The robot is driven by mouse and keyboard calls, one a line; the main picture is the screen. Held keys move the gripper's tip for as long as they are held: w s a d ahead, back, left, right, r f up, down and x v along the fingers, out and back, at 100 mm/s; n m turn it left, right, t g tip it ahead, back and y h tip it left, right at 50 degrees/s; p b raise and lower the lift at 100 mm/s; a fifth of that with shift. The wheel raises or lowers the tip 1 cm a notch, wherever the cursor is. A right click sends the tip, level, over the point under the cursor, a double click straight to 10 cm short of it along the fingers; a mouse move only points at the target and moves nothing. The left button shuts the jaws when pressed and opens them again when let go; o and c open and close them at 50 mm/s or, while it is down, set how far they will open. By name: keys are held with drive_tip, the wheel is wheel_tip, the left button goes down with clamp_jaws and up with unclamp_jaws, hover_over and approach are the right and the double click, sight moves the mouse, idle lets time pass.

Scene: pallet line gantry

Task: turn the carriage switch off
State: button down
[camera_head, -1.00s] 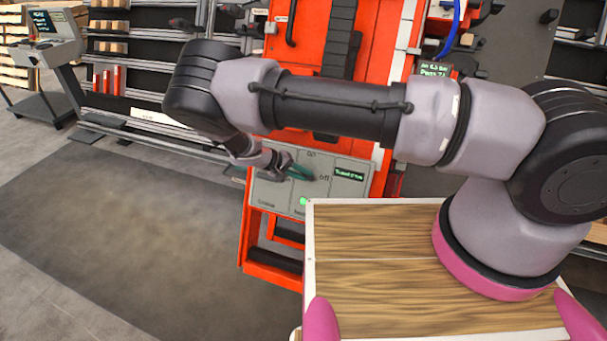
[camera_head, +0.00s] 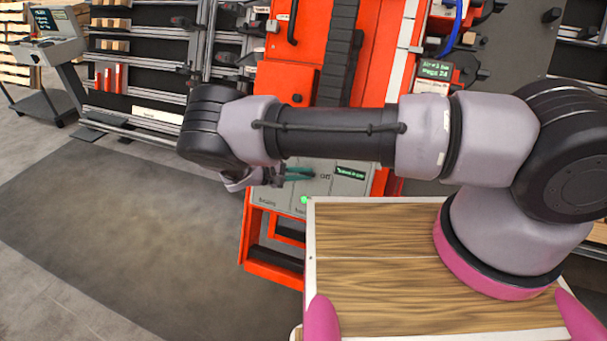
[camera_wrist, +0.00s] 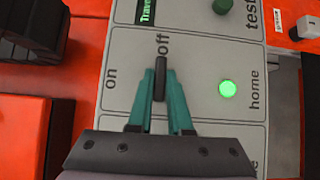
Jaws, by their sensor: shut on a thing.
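The carriage switch (camera_wrist: 160,64) is a narrow black handle on a grey panel (camera_wrist: 196,125), seen in the wrist view. It stands upright in that picture, its far end by the word "off"; the word "on" is to its left. My gripper (camera_wrist: 160,80) has its two teal fingers closed on the handle from both sides. In the head view, my gripper (camera_head: 298,174) reaches the same panel (camera_head: 316,182) from the left, beside "off". The handle cannot be made out there, and my arm covers the panel's top.
A lit green button (camera_wrist: 228,88) by "home" and a dark green button (camera_wrist: 222,6) by "test" are close to the right. The orange frame (camera_head: 272,262) surrounds the panel. A wooden top (camera_head: 375,235) lies in front, and open floor (camera_head: 120,235) is to the left.

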idle(0.3)
drive_tip(key=c, duration=0.8)
unclamp_jaws()
drive_tip(key=shift+c, duration=0.2)
drive_tip(key=v, duration=1)
drive_tip(key=shift+s+a, duration=0.25)
drive_tip(key=shift+a, duration=0.1)
drive_tip(key=shift+a, duration=0.1)
